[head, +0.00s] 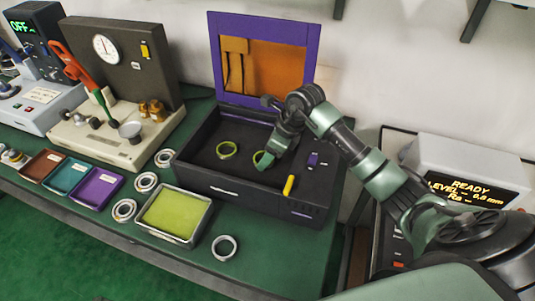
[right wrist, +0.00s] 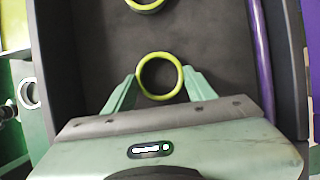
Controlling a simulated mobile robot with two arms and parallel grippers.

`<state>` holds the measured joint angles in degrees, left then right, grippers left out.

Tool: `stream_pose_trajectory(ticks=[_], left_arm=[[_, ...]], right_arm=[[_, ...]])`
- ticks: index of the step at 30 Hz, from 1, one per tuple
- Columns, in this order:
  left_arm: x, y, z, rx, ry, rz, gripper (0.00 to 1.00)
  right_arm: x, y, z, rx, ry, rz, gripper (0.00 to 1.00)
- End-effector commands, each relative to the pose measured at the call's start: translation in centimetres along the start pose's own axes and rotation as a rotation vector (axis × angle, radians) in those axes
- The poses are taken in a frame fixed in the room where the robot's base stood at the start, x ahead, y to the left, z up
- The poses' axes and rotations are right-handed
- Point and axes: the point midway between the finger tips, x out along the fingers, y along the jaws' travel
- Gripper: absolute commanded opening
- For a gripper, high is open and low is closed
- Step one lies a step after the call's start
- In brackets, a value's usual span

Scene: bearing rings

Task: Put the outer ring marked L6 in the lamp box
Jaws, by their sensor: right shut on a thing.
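A yellow-green ring (head: 257,158) is between the fingers of my right gripper (head: 268,163), inside the open dark box (head: 250,185) with a purple-framed lid. In the right wrist view, the ring (right wrist: 141,76) is held between the two green fingertips (right wrist: 160,77), close to the box floor; whether it touches the floor I cannot tell. A second yellow-green ring (head: 227,149) lies to its left on the box floor, and part of it shows in the wrist view (right wrist: 146,6). No L6 marking is legible. My left gripper is not in view.
A yellow marker (head: 289,185) is at the box's front right. A tray with a yellow-green pad (head: 203,230) stands in front, with several steel rings (head: 224,247) around it. Small coloured trays (head: 97,189) and a gauge stand (head: 125,60) are at left.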

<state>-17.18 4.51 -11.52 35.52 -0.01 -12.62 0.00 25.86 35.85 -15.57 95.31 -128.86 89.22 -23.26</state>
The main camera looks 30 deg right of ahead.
Motion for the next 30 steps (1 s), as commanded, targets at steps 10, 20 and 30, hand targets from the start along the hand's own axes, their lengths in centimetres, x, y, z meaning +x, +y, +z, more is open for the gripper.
stream_pose_trajectory(ticks=[10,20,30], left_arm=[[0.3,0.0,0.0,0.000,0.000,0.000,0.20],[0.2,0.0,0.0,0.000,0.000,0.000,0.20],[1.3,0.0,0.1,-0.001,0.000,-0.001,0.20]], right_arm=[[0.2,0.0,-0.1,0.000,0.000,0.000,0.77],[-1.1,-0.1,0.0,-0.002,-0.002,-0.004,0.77],[-8.2,-0.2,0.0,-0.002,-0.002,-0.006,0.77]])
